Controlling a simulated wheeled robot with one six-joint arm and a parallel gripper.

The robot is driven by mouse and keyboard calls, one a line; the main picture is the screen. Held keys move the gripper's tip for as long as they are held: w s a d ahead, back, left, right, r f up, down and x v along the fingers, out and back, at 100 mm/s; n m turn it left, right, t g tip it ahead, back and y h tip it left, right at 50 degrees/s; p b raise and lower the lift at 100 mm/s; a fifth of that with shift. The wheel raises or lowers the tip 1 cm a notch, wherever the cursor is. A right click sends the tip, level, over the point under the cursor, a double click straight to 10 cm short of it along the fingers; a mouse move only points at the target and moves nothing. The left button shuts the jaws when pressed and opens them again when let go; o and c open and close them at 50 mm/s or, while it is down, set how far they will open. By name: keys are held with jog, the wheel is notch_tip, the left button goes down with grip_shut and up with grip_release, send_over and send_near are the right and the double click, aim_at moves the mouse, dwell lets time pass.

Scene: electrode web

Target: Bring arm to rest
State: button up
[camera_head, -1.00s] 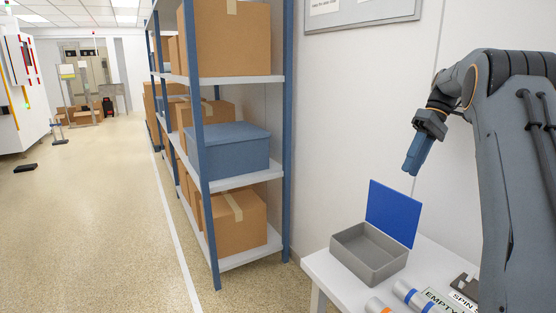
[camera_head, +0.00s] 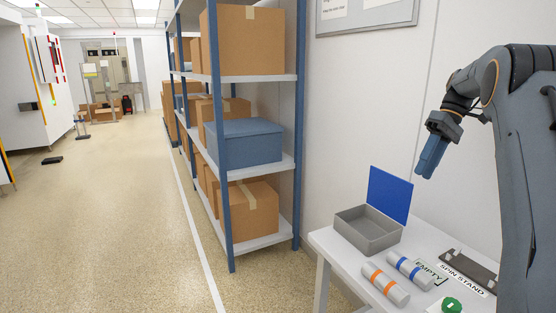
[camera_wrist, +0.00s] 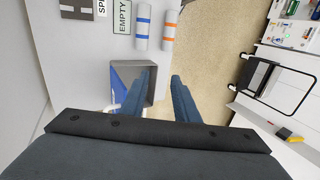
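My gripper (camera_head: 428,165) hangs from my bent arm at the right of the head view, pointing down and a little left. It is in the air above the table and the grey box, touching nothing. In the wrist view its two blue-grey fingers (camera_wrist: 163,78) stand apart with nothing between them, so it is open and empty. My arm's upper links are cut off by the right edge of the head view.
A white table (camera_head: 326,240) holds an open grey box (camera_head: 368,240) with a blue lid, two grey cylinders with orange (camera_head: 385,282) and blue (camera_head: 409,270) bands, and a green-topped item (camera_head: 452,305). A blue-post shelf (camera_head: 222,200) with cartons stands left. The floor (camera_head: 100,220) is largely clear.

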jog(key=s+a+f+m+t+h, duration=0.1)
jog(key=s+a+f+m+h, duration=0.1)
jog(key=s+a+f, duration=0.4)
jog(key=s+a+f+m+h, duration=0.1)
jog(key=s+a+f+m, duration=0.2)
jog(key=a, duration=0.6)
jog(key=s+a+f, duration=0.2)
jog(key=s+f, duration=0.1)
jog(key=s, duration=0.4)
jog(key=s+a+f+t+h, duration=0.1)
jog(key=s+a+f, duration=0.2)
jog(key=s, duration=0.4)
jog(key=s+a+f+t+h, duration=0.1)
jog(key=s+a+f, duration=0.1)
jog(key=s, duration=0.5)
jog(key=shift+s+a+f, duration=0.15)
jog(key=shift+a+f, duration=0.2)
jog(key=shift+f, duration=0.15)
